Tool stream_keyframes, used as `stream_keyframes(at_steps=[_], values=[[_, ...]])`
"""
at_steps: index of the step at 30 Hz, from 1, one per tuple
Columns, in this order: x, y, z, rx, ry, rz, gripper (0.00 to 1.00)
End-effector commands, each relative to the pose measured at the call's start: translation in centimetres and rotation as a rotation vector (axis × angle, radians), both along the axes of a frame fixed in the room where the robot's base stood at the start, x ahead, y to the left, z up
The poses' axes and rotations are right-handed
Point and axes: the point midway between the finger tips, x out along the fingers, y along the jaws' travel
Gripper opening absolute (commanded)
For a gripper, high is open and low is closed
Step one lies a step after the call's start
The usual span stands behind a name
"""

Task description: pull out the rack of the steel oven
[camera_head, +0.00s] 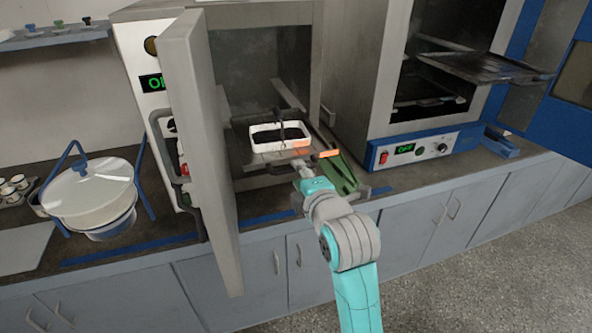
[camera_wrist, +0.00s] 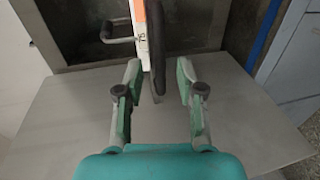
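The steel oven (camera_head: 262,14) at the left has its door (camera_head: 196,120) swung open. Inside, a rack (camera_head: 262,160) bears a white rectangular tray (camera_head: 253,139) with dark contents and a wire handle. My gripper (camera_head: 320,165) is at the front of the rack, in the oven's mouth. In the wrist view my gripper (camera_wrist: 158,82) is open, its two fingers well apart. A white and orange strip and a black bar stand between and just beyond the fingertips. I cannot tell whether either finger touches the rack, as my gripper hides part of its front edge.
A second oven with a blue panel (camera_head: 432,148) stands at the right, open, with its own rack (camera_head: 485,67) jutting out. A white lidded pot (camera_head: 88,195) stands on the bench at the left. The open door hangs close to the left of my arm.

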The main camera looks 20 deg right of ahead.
Motion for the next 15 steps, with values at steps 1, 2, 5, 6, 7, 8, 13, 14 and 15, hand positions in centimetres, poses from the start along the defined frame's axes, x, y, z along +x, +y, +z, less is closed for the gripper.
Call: stream_keyframes(at_steps=[1,2,5,6,7,8,13,14,15], values=[[-1.1,0.0,0.1,0.0,0.0,0.0,0.38],[-1.7,0.0,0.3,0.0,0.0,0.0,0.38],[-3.7,0.0,0.7,0.0,0.0,0.0,0.38],[-4.3,0.0,0.8,0.0,0.0,0.0,0.38],[-4.8,0.0,0.9,0.0,-0.001,0.0,0.38],[-5.3,0.0,1.0,0.0,0.0,0.0,0.38],[-7.2,0.0,1.4,0.0,0.001,0.0,0.38],[-7.4,0.0,1.4,0.0,0.001,0.0,0.38],[-7.6,0.0,1.4,0.0,0.001,0.0,0.38]])
